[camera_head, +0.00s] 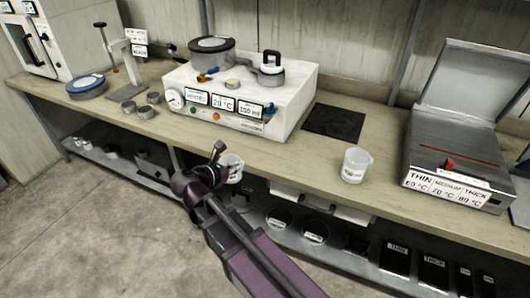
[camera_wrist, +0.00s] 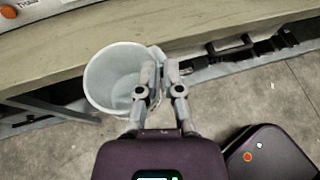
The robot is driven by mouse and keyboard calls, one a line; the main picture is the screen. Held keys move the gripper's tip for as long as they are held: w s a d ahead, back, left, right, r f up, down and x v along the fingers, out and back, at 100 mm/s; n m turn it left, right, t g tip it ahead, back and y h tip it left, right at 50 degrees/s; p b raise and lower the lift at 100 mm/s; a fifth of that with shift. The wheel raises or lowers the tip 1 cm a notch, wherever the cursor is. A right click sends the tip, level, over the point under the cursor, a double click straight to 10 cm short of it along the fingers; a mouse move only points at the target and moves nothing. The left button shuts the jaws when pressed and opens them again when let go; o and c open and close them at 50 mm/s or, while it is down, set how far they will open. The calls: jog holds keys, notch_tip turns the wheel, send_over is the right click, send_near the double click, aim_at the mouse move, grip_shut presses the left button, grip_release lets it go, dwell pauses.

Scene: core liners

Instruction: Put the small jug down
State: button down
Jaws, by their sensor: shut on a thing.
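A small translucent white jug (camera_head: 232,166) is held at the front edge of the bench. My gripper (camera_head: 218,158) is shut on it from the left in the head view. In the wrist view I look down into the jug (camera_wrist: 112,75), which appears empty and roughly upright. The gripper's fingers (camera_wrist: 160,78) close on its handle side, at the right of the jug. The jug overlaps the bench edge in both views; I cannot tell its height over the bench. A second similar jug (camera_head: 356,166) stands upright on the bench to the right.
The bench top (camera_head: 300,160) is clear between the two jugs. A white heating unit (camera_head: 243,106) with pots stands behind, a dark mat (camera_head: 334,121) beside it. An open-lidded box (camera_head: 458,160) is at right; small metal cups (camera_head: 147,111) are at left. A lower shelf (camera_head: 300,240) holds several items.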

jog(key=w+d+m+g+h, duration=0.2)
jog(key=w+d, duration=0.2)
jog(key=d, duration=1.2)
jog(key=shift+m+h, duration=0.3)
jog(key=shift+w+r, duration=0.1)
jog(key=shift+w, duration=0.05)
jog(key=w+a+f+b, duration=0.1)
jog(key=w+a, duration=0.5)
jog(key=w, duration=0.7)
jog(key=shift+a+f, duration=0.15)
jog(key=shift+f, duration=0.05)
jog(key=shift+w, duration=0.1)
jog(key=shift+w+a+f+b, duration=0.15)
jog(key=shift+w+f+b, duration=0.15)
jog(key=shift+f+b, duration=0.65)
jog(key=shift+w+a+f+b, duration=0.1)
jog(key=shift+w+f+b, duration=0.15)
jog(key=shift+f+b, duration=0.65)
jog(key=shift+f, duration=0.1)
